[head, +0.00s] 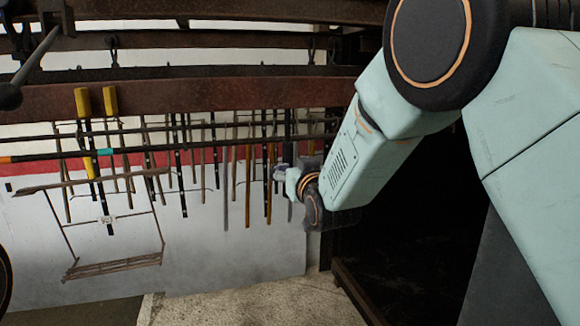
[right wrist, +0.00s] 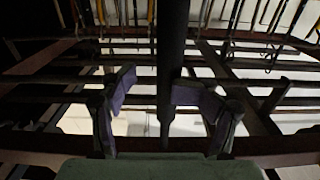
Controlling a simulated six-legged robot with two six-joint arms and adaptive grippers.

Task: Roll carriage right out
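My right arm comes in from the right in the head view. Its gripper (head: 284,174) is at the lower end of a dark upright bar (head: 287,130) below the rust-brown rail (head: 200,97). In the right wrist view my right gripper (right wrist: 152,84) has its two purple-grey fingers spread apart. A dark bar (right wrist: 173,45) runs between or just behind the fingertips; I cannot tell whether they touch it. I cannot tell which part is the carriage. My left gripper is not in view.
Several long-handled tools (head: 247,185) hang in a row in front of a white panel (head: 200,250). Yellow-topped bars (head: 83,102) and a hanging frame (head: 115,265) are at the left. A dark opening (head: 410,250) lies below my right arm. Pale floor (head: 250,305) shows at the bottom.

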